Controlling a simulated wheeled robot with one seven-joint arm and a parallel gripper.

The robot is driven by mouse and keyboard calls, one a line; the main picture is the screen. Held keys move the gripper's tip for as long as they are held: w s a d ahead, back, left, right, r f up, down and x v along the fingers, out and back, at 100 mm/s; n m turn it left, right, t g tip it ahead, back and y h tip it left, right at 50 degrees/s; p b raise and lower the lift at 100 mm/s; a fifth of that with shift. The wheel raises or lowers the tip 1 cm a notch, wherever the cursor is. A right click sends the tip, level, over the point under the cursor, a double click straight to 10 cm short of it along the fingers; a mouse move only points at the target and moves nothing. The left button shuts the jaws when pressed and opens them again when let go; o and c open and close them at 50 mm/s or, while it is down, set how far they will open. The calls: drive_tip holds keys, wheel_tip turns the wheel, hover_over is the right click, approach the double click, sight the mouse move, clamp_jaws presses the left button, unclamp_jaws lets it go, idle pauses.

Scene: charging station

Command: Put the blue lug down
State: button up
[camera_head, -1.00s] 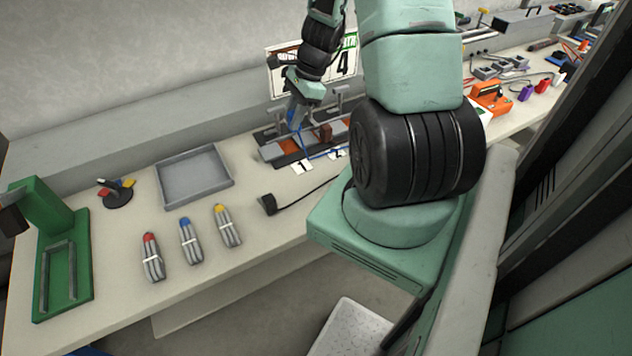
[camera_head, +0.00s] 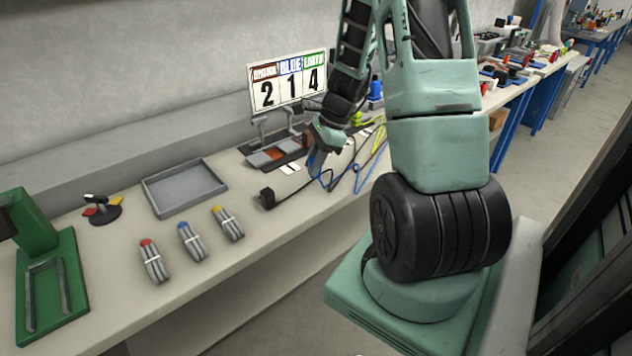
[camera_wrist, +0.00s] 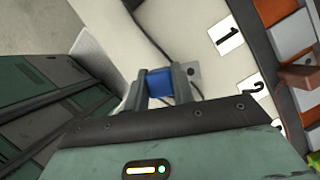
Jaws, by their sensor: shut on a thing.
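The blue lug (camera_wrist: 160,84) sits between the two fingers of my gripper (camera_wrist: 164,76) in the wrist view, and the fingers are shut on it. In the head view my gripper (camera_head: 314,155) points down near the table's front edge, to the right of the clamp fixture (camera_head: 262,159). The fixture has orange-brown pads, which also show in the wrist view (camera_wrist: 278,12), right of my gripper.
A sign (camera_head: 288,82) reading 2, 1, 4 stands behind the fixture. A grey tray (camera_head: 184,187), several bundled items with coloured tops (camera_head: 192,241) and a green press (camera_head: 50,290) are on the left. A black cable runs from a small black block (camera_head: 267,198).

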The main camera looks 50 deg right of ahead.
drive_tip(key=shift+f, duration=2.3)
drive_tip(key=shift+f+b, duration=0.15)
drive_tip(key=shift+b, duration=0.2)
drive_tip(key=o, duration=1)
